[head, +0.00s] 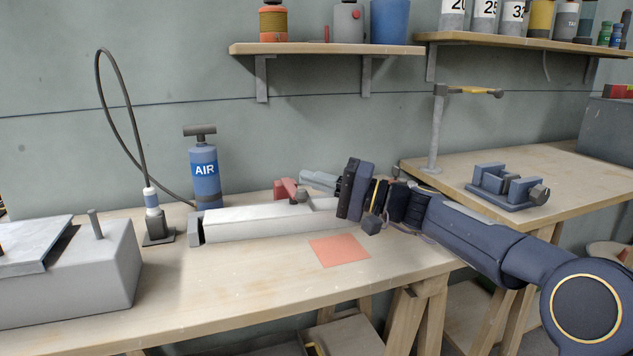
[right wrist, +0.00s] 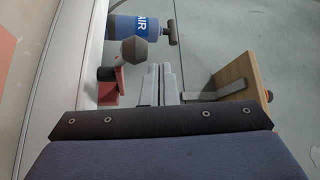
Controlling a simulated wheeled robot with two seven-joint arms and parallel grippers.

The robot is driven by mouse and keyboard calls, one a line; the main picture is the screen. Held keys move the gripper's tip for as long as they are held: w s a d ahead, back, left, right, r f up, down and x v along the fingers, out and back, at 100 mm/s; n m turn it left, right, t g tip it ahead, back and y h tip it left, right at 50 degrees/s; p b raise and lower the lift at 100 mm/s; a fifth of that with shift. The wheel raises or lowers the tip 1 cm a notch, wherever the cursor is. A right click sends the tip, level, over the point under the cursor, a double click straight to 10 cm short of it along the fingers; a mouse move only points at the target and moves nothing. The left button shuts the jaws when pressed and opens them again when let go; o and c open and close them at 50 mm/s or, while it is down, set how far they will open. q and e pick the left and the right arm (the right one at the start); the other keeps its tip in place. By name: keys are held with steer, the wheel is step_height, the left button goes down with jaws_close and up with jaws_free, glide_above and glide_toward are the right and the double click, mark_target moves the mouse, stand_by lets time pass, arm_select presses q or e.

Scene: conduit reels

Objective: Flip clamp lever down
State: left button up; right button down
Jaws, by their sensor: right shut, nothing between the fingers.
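A red clamp (head: 285,188) with a dark grey knob (head: 300,196) sits at the long pale trough (head: 265,219) on the bench. In the right wrist view the red clamp (right wrist: 107,92) shows with the faceted lever knob (right wrist: 134,50) beside the fingers; the lever's exact tilt is hard to tell. My right gripper (head: 306,177) reaches in from the right, just right of the clamp and behind the knob. Its pale fingers (right wrist: 159,68) are together with nothing between them. I cannot tell whether they touch the lever. My left gripper is not in view.
A blue AIR pump (head: 205,172) and a hose fitting (head: 154,215) stand behind and left of the trough. A grey box (head: 100,265) fills the left front. An orange mat (head: 339,250) lies in front of the trough. A wall shelf (head: 320,48) hangs above.

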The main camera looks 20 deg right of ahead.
steer(key=shift+f, duration=0.15)
steer(key=shift+s+d, duration=0.1)
stand_by(0.4)
steer(key=p+v, duration=0.1)
steer(key=v, duration=0.6)
steer(key=shift+s+d+f, duration=0.1)
steer(key=shift+s+d, duration=0.05)
steer(key=shift+d, duration=0.1)
